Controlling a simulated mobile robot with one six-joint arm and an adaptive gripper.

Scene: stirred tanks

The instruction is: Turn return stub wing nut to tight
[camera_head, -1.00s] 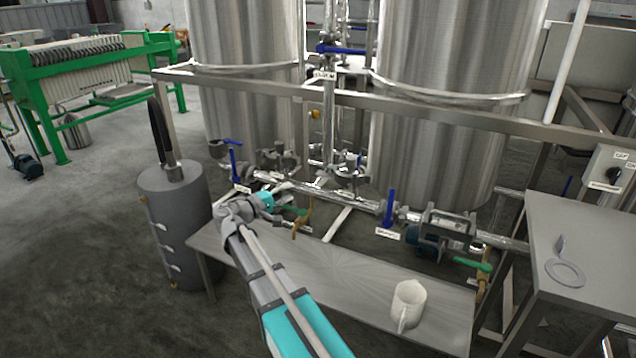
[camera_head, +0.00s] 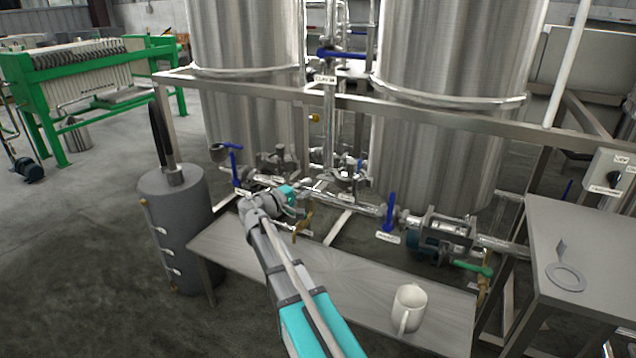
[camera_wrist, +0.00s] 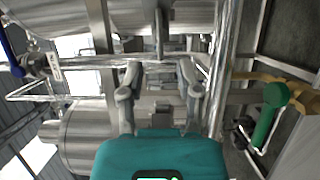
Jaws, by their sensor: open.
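My gripper (camera_head: 303,192) is at the pipework in front of the tanks, its fingers hard to make out in the head view. In the wrist view my gripper (camera_wrist: 159,80) is open, with one finger on each side and nothing held between them. A metal pipe (camera_wrist: 85,62) runs across beyond the fingers. A narrow upright metal piece (camera_wrist: 159,35) shows between the fingertips. I cannot tell whether it is the return stub wing nut. In the head view, clamp-like fittings stand at the left (camera_head: 276,160) and right (camera_head: 350,178) of the pipework. Which one carries the wing nut is unclear.
Blue-handled valves stand left (camera_head: 235,165) and right (camera_head: 390,210) of my gripper. A green-handled valve (camera_head: 472,268) and a pump (camera_head: 440,238) are further right. A grey cylinder (camera_head: 175,225) stands left.

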